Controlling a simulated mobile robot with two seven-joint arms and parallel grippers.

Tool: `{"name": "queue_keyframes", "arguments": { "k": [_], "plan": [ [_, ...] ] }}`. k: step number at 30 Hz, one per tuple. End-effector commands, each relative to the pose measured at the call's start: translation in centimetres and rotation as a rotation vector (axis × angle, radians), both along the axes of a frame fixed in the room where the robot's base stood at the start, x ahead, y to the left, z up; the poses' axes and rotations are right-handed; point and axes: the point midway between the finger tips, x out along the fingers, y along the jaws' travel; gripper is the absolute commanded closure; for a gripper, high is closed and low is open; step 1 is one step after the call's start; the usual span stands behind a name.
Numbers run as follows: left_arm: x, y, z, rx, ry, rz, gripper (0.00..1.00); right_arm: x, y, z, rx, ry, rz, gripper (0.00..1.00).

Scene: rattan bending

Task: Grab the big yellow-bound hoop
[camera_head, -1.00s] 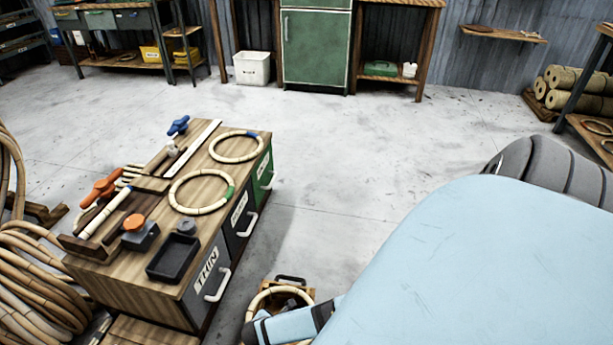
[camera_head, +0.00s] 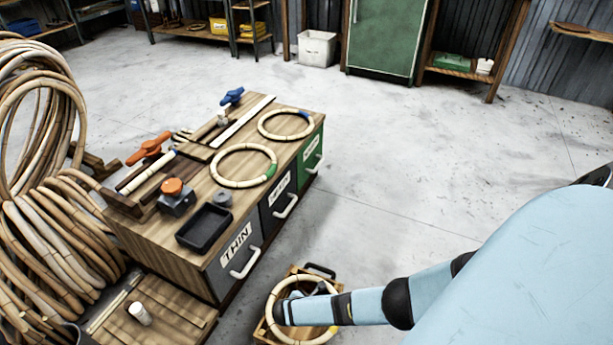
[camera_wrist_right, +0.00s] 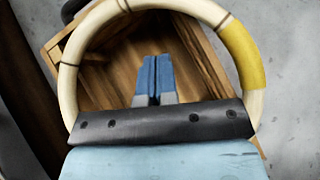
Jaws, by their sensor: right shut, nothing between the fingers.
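The big yellow-bound hoop (camera_head: 272,303) lies over a small wooden crate (camera_head: 259,334) on the floor, at the bottom of the head view. In the right wrist view the hoop (camera_wrist_right: 69,75) is pale cane, and its yellow binding (camera_wrist_right: 243,58) is at the right. My right gripper (camera_wrist_right: 155,58) is shut and empty, with its blue fingertips together inside the hoop's outline, above the crate's wooden inside (camera_wrist_right: 110,75). My own gripper body hides the near part of the hoop. I cannot tell the fingertips' height. My left gripper is not in view.
A wooden-topped drawer bench (camera_head: 190,238) stands beside the crate, holding a green-bound hoop (camera_head: 216,164), a blue-bound hoop (camera_head: 262,124), a black tray (camera_head: 203,229) and clamps. Coiled rattan (camera_head: 50,240) fills the left. The floor (camera_head: 430,160) at the right is clear.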

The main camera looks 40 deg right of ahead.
Motion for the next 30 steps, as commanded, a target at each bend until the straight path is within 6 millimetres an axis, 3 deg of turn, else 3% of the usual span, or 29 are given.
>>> {"name": "queue_keyframes", "arguments": {
  "k": [1, 3, 9, 24, 30],
  "plan": [
    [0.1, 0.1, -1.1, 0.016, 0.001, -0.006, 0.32, 0.1, -0.8, -1.4, -0.001, 0.000, 0.000, 1.00],
    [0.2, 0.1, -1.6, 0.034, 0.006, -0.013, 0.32, 0.1, -1.9, -1.9, -0.002, -0.001, -0.001, 1.00],
    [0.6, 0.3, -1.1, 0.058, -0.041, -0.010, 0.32, 0.2, -4.5, -1.4, 0.000, -0.001, 0.000, 1.00],
    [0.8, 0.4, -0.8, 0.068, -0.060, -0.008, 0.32, 0.2, -5.4, -1.3, 0.001, 0.000, 0.000, 1.00],
    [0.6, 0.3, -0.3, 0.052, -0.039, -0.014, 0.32, 0.3, -8.6, -1.1, -0.002, 0.000, -0.003, 1.00]
  ]
}}
